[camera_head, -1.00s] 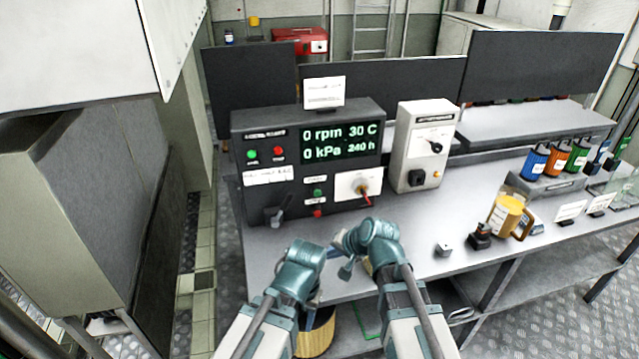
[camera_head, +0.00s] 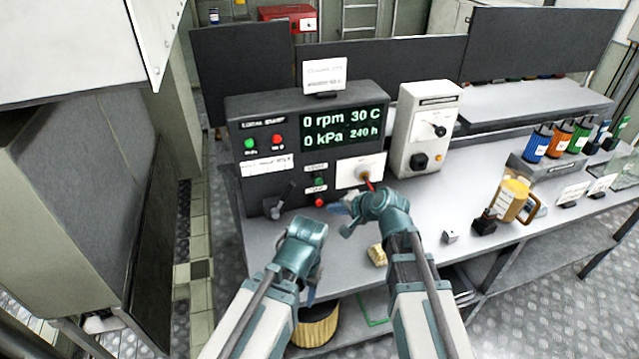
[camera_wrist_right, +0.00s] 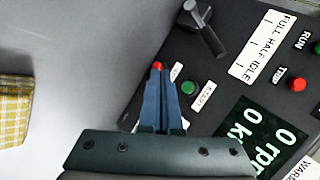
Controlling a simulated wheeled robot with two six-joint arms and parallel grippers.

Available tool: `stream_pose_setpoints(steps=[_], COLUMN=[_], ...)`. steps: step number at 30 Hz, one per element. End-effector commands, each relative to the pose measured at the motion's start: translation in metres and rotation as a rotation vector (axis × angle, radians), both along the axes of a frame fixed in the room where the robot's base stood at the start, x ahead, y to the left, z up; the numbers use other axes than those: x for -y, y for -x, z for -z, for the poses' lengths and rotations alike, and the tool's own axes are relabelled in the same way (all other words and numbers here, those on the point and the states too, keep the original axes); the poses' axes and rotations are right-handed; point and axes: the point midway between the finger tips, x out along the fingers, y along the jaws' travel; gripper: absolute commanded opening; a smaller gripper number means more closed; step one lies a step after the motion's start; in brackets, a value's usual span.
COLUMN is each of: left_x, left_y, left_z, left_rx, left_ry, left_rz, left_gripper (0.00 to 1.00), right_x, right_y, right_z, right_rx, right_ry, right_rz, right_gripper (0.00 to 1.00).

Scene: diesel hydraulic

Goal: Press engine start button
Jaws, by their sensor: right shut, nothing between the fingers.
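The dark control panel (camera_head: 240,190) stands on the bench with a lit display. A green button (camera_head: 319,181) sits low on its front, with a red button (camera_head: 319,201) just below it. Both show in the wrist view, green (camera_wrist_right: 187,87) and red (camera_wrist_right: 158,66), each with a small white label. My right gripper (camera_head: 338,207) is shut and empty, close to the panel's lower front. In the wrist view its blue fingertips (camera_wrist_right: 160,72) point at the red button and partly overlap it; contact cannot be told. My left arm is bent at the bench's front edge; its fingers are mostly hidden.
A red-handled switch (camera_head: 366,178) is right of the buttons and a grey lever (camera_head: 283,198) left. A light box (camera_head: 428,130) with knobs stands beside the panel. A yellow checked item (camera_head: 377,255) lies on the bench, with a yellow mug (camera_head: 513,198) further right.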

Motion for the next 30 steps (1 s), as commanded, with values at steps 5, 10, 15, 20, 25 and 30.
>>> stream_pose_setpoints(steps=[5, 10, 15, 20, 25, 30], left_x=[0.0, 0.0, 0.0, 0.0, 0.0, 0.0], left_y=[0.0, 0.0, 0.0, 0.0, 0.0, 0.0], left_z=[0.0, 0.0, 0.0, 0.0, 0.0, 0.0], left_rx=[0.0, 0.0, 0.0, 0.0, 0.0, 0.0], left_ry=[0.0, 0.0, 0.0, 0.0, 0.0, 0.0], left_rz=[0.0, 0.0, 0.0, 0.0, 0.0, 0.0], left_gripper=[0.53, 0.53, 0.53, 0.53, 0.53, 0.53], right_x=[-0.004, -0.01, -0.017, -0.023, -0.026, -0.027], right_y=[-0.013, -0.032, -0.055, -0.073, -0.081, -0.081], right_z=[0.0, 0.0, 0.0, 0.0, 0.0, 0.0], right_rx=[0.0, 0.0, 0.0, 0.0, 0.0, 0.0], right_ry=[0.001, 0.001, 0.001, 0.001, 0.001, 0.001], right_rz=[-0.001, -0.001, -0.001, -0.001, -0.001, -0.001], right_gripper=[0.0, 0.0, 0.0, 0.0, 0.0, 0.0])
